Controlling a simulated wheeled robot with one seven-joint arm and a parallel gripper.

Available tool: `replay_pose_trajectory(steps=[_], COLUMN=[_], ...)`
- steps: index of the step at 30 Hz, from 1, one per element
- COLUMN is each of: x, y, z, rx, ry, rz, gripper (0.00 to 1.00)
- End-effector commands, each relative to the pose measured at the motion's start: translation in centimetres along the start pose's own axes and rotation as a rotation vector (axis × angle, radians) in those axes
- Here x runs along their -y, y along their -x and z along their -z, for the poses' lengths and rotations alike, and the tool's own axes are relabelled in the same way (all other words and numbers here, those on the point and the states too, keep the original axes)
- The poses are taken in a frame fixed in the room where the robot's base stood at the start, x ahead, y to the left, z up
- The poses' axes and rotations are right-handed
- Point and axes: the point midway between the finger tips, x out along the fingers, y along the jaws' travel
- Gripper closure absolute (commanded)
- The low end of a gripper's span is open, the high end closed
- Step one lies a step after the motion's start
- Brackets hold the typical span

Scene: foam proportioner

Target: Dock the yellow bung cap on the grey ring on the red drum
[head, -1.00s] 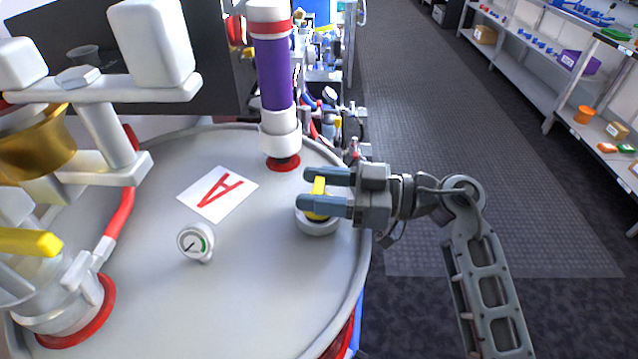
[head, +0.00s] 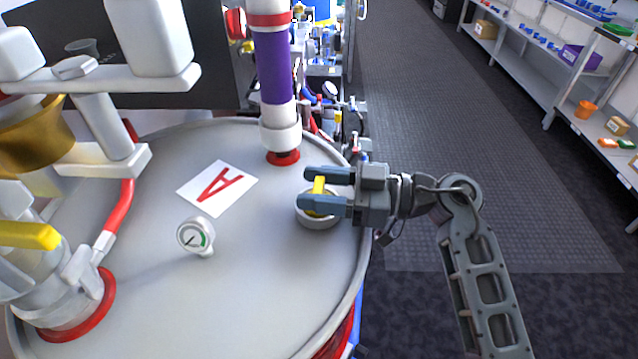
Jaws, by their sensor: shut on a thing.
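The yellow bung cap (head: 319,186) shows between the two fingers of my gripper (head: 314,190), which is shut on its upright handle. The grey ring (head: 318,222) is on the drum's grey top (head: 250,290), near the right edge. The cap is at the ring, its lower part inside the ring's outline; the near finger hides part of both, so I cannot tell how deep it sits. My arm comes in from the right, over the drum's rim. The drum's red side (head: 338,340) shows only a little below the rim.
A purple and white column (head: 273,75) stands behind the ring. White pipework with a yellow handle (head: 30,236) fills the far left. Shelves (head: 560,60) stand far right beyond open floor.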

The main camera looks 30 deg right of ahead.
Motion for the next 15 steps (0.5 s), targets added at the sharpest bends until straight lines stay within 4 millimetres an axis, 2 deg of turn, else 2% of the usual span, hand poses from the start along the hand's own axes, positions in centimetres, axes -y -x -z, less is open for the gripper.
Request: replay_pose_trajectory(steps=[1, 4, 15], x=[0.00, 0.00, -0.05], y=[0.00, 0.00, 0.64], z=[-0.06, -0.04, 0.13], rx=[0.000, 0.000, 0.000], ry=[0.000, 0.000, -0.001], rz=[0.000, 0.000, -0.002], gripper=[0.46, 0.37, 0.37])
